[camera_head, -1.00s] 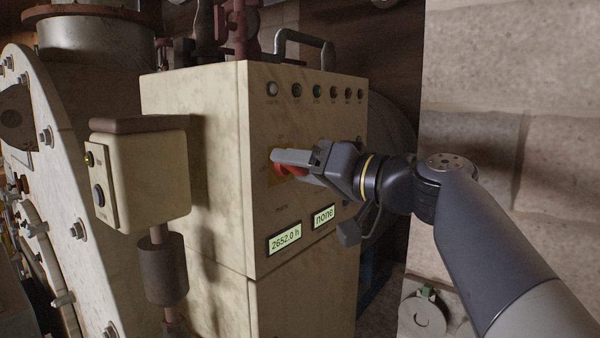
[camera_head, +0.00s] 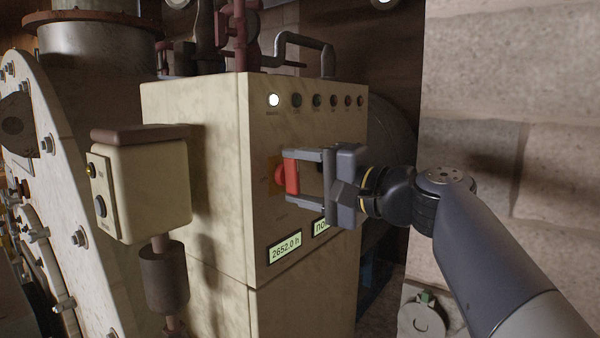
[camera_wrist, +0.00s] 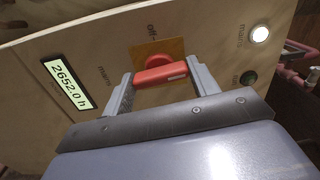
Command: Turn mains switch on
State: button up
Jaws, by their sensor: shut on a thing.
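The mains switch is a red handle (camera_head: 291,177) on an orange-yellow plate on the front of a cream cabinet (camera_head: 195,180). In the head view the handle stands upright. The leftmost indicator lamp (camera_head: 273,100) on the cabinet is lit white; it also shows lit in the wrist view (camera_wrist: 260,34).
Two displays sit below the switch; the left one (camera_head: 285,247) reads 2652.0 h and my gripper partly covers the right one. A cream button box (camera_head: 145,185) stands in front of the cabinet at left. A stone wall (camera_head: 510,130) is at right.

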jog(key=shift+m, duration=0.7)
jog(key=o, duration=1)
jog(key=shift+d, duration=0.1)
jog(key=b+v, duration=0.2)
jog(key=v, duration=0.8)
jog(key=shift+s+d, duration=0.25)
jog(key=shift+s, duration=0.05)
